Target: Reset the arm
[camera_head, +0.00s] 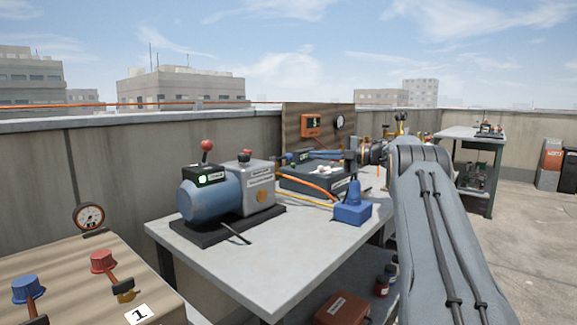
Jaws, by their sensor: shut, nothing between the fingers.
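My arm rises from the bottom right of the head view, a grey link with black cables along it, to a joint above the right end of the near table (245,275). Beyond that joint, dark and metal parts crowd together, and I cannot make out my gripper among them. No fingertips show clearly, and I see nothing held. The far part of the arm is hidden behind the near link.
A blue-and-grey pump (212,197), a dark case (300,180) and a blue bottle-shaped object (353,207) stand on the near table. A wooden panel (75,280) with capped fittings is at lower left. Another table (460,133) stands at right. Open floor (530,225) lies right of my arm.

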